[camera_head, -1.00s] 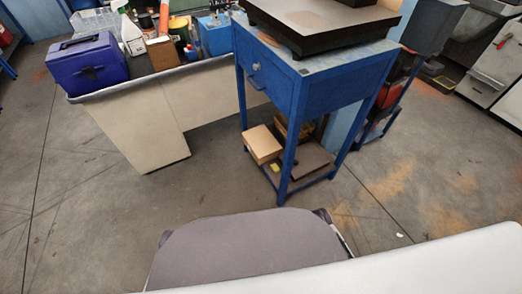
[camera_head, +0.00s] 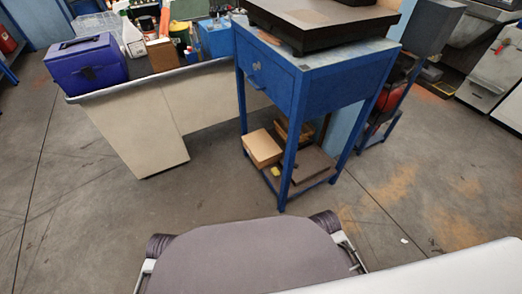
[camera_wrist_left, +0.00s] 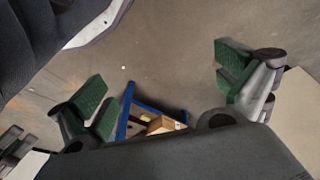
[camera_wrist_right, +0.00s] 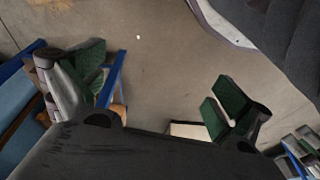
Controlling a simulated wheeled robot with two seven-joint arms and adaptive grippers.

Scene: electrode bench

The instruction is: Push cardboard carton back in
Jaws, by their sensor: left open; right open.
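The tan cardboard carton (camera_head: 263,148) sits on the lower shelf (camera_head: 271,183) of a blue metal stand (camera_head: 268,88). It is at the shelf's left side and appears to reach its edge. A tan box, probably the carton, also shows small in the left wrist view (camera_wrist_left: 159,125), between blue frame bars. My left gripper (camera_wrist_left: 166,85) is open and empty, with its green-padded fingers wide apart over the floor. My right gripper (camera_wrist_right: 158,88) is open and empty too. Neither gripper shows in the head view, and both are apart from the carton.
A dark flat slab (camera_head: 313,166), a small yellow item (camera_head: 276,171) and a brown box share the shelf. The stand's legs frame it. A cream workbench (camera_head: 130,128) with a blue case (camera_head: 86,63) stands to the left. Bare floor (camera_head: 215,190) lies before the stand.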

